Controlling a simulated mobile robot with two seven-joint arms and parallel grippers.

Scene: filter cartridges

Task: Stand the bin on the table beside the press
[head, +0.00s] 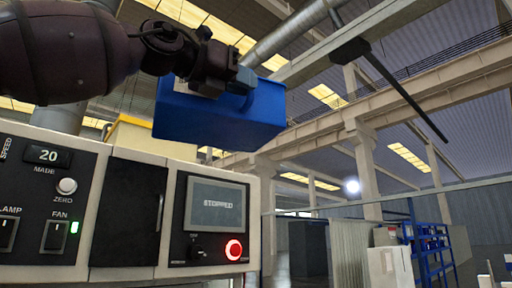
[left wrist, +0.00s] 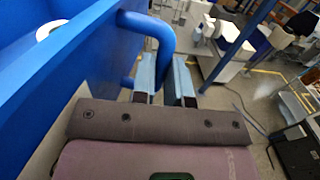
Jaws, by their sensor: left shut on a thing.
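My left gripper (head: 240,80) comes in from the left at the top of the head view. It is shut on the handle of the blue bin (head: 225,118) and holds it up in the air. The bin hangs slightly tilted above the press (head: 258,222). In the left wrist view the bin (left wrist: 35,85) fills the left side, and its looped handle (left wrist: 158,30) runs to my fingers (left wrist: 164,88). A white rounded thing (left wrist: 50,28) shows at the bin, partly hidden by its rim. I cannot make out the table. My right gripper is out of view.
The press front has a "STOPPED" screen (head: 216,203), a lit red button (head: 234,249) and a dark door (head: 128,213). A blue rack (head: 432,250) and a white box (head: 390,267) stand far off at right. Open air lies right of the bin.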

